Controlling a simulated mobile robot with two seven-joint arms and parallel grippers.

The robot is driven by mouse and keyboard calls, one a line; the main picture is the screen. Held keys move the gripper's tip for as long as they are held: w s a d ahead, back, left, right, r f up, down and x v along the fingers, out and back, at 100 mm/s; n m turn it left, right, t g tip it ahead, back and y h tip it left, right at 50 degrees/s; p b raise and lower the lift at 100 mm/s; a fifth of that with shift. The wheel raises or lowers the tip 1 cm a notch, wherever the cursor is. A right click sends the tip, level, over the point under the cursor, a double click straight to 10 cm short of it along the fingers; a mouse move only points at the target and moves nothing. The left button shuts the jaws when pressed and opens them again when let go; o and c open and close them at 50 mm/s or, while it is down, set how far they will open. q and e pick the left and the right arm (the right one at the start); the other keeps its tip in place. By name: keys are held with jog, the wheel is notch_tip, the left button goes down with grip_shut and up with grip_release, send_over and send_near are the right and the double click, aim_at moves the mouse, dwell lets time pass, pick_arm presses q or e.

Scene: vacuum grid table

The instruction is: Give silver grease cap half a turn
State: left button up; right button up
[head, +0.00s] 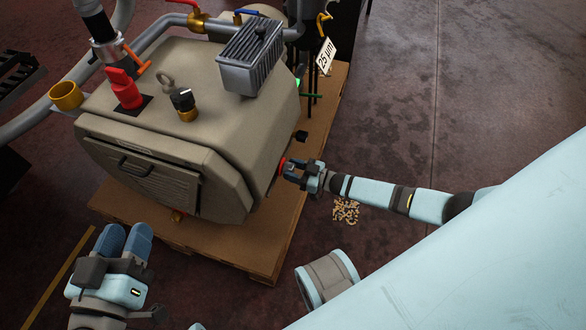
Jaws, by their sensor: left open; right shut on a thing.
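My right gripper (291,170) is at the right side wall of the beige machine (235,140), shut on a small red fitting (282,164) there. The fingers hide most of that fitting, and I cannot make out a silver cap between them. On top of the machine stands a dark knob with a pale top and brass base (184,104); I cannot tell whether it is the grease cap. My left gripper (125,241) is open and empty at the lower left, in front of the machine and apart from it.
A black stub (301,136) juts out above my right gripper. The machine stands on a wooden pallet (265,245).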

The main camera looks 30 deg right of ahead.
pick_arm(q)
jog(key=shift+w+r, duration=0.1)
jog(key=shift+r, duration=0.1)
pick_arm(e)
jog(key=shift+m, duration=0.8)
jog(key=o, duration=0.9)
jog(key=shift+s, duration=0.1)
pick_arm(q)
jog(key=shift+a+r+n+t+p, duration=0.15)
jog(key=shift+r+t+p, duration=0.4)
jog(key=shift+r+p, duration=0.55)
jog(key=shift+a+r+n+t+p, duration=0.15)
jog(key=shift+r+t+p, duration=0.45)
jog(key=shift+r, duration=0.75)
pick_arm(e)
jog(key=shift+v, duration=6.85)
pick_arm(q)
jog(key=shift+d+f, duration=0.1)
